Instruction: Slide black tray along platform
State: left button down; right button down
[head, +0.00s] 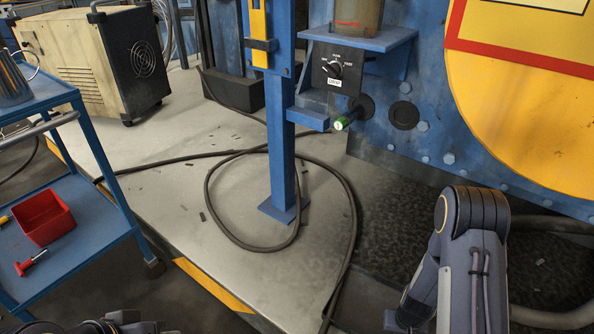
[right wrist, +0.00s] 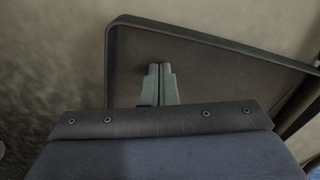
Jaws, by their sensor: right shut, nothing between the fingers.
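The black tray (right wrist: 215,48) shows in the right wrist view as a dark flat panel with a raised rim, lying at an angle. Its near part is hidden behind my wrist. My right gripper (right wrist: 159,66) is shut and empty, with its fingertips over the tray's inner surface near the rim corner. I cannot tell if they touch it. In the head view my right arm comes in at the lower right and hides its gripper; I cannot make out the tray there. The grey platform (head: 170,215) spans the floor.
A blue post (head: 283,165) stands on the platform, with a black hose (head: 208,190) looped around its foot. A blue cart (head: 75,240) with a red bin (head: 43,217) is at left. A blue machine with a yellow disc (head: 530,110) is at right.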

jog(key=shift+s+d+f, duration=0.3)
jog(key=shift+s+f, duration=0.15)
jog(key=shift+s, duration=0.25)
jog(key=shift+w+a, duration=0.6)
jog(key=shift+a, duration=0.3)
jog(key=shift+w+a, duration=0.4)
jog(key=shift+a, duration=0.05)
jog(key=shift+w+r+p, duration=0.1)
jog(key=shift+p, duration=0.2)
jog(key=shift+w+a+r+p, duration=0.1)
jog(key=shift+r+p, duration=0.7)
jog(key=shift+r, duration=0.05)
notch_tip(320, 180, up, 6)
jog(key=p, duration=0.5)
jog(key=shift+d+r, duration=0.2)
jog(key=shift+r, duration=0.05)
